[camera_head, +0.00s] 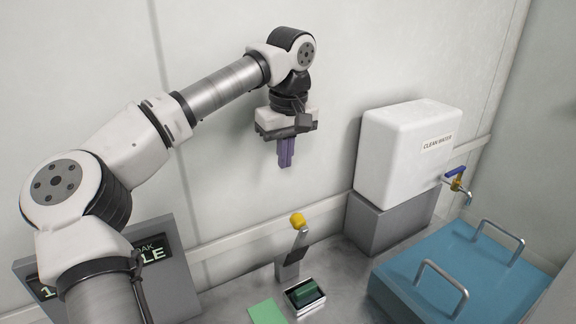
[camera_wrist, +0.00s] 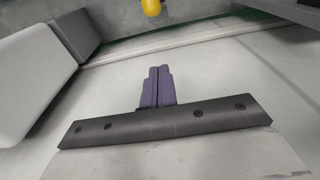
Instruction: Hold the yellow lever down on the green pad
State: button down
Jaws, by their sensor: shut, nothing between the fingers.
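The yellow lever knob (camera_head: 297,220) tops a grey arm tilted up from a grey post (camera_head: 287,270). The knob also shows at the top edge of the wrist view (camera_wrist: 151,7). The fingers also show shut in the wrist view (camera_wrist: 158,72).
A white clean water tank (camera_head: 405,150) with a tap stands on a grey block at right. A blue lidded box (camera_head: 460,275) with two handles is at the front right. A grey display panel (camera_head: 178,270) stands at left.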

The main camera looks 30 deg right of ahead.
jog(key=s+f+p, duration=0.2)
jog(key=s+f, duration=0.1)
jog(key=f, duration=0.6)
jog(key=shift+f, duration=0.2)
jog(key=shift+a, duration=0.1)
